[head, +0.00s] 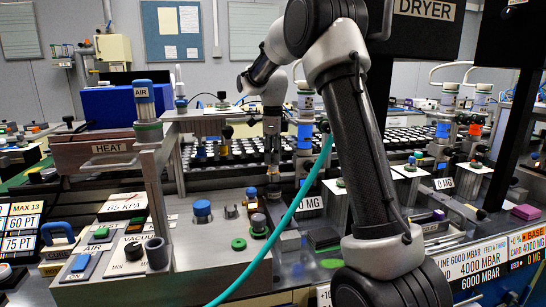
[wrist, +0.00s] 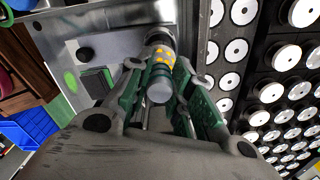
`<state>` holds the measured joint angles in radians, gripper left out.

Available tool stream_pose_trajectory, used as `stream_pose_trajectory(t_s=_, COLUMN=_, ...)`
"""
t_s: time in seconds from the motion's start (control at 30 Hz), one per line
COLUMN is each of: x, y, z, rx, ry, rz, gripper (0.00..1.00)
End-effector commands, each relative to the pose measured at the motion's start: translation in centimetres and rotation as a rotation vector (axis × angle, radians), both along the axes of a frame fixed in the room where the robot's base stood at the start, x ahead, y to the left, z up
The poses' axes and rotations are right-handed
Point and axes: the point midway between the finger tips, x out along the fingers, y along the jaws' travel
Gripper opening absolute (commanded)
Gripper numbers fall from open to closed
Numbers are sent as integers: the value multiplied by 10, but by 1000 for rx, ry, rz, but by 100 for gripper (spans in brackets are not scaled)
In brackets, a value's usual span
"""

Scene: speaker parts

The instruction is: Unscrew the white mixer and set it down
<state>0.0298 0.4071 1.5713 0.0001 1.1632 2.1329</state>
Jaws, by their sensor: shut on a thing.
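The white mixer appears to be the pale, round-ended cylinder (wrist: 160,89) with a yellow-dotted band, between my fingers in the wrist view. My gripper (wrist: 160,66) is shut on it, with one green finger along each side. Its far end reaches a metallic fitting by the grey plate, and I cannot tell whether it is still threaded there. In the head view my gripper (head: 273,172) points down over the workbench, just right of the middle-left area. The held part is small and partly hidden there.
A teal hose (head: 290,215) crosses in front. Rows of white discs (wrist: 285,88) fill the wrist view's right side.

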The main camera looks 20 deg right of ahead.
Motion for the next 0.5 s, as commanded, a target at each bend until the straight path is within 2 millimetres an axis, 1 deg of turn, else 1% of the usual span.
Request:
stream_pose_trajectory(t_s=0.1, x=0, y=0, z=0, rx=0, ry=0, rz=64, gripper=8)
stream_pose_trajectory(t_s=0.33, x=0, y=0, z=0, rx=0, ry=0, rz=76, gripper=8)
stream_pose_trajectory(t_s=0.5, x=0, y=0, z=0, rx=0, ry=0, rz=206, gripper=8)
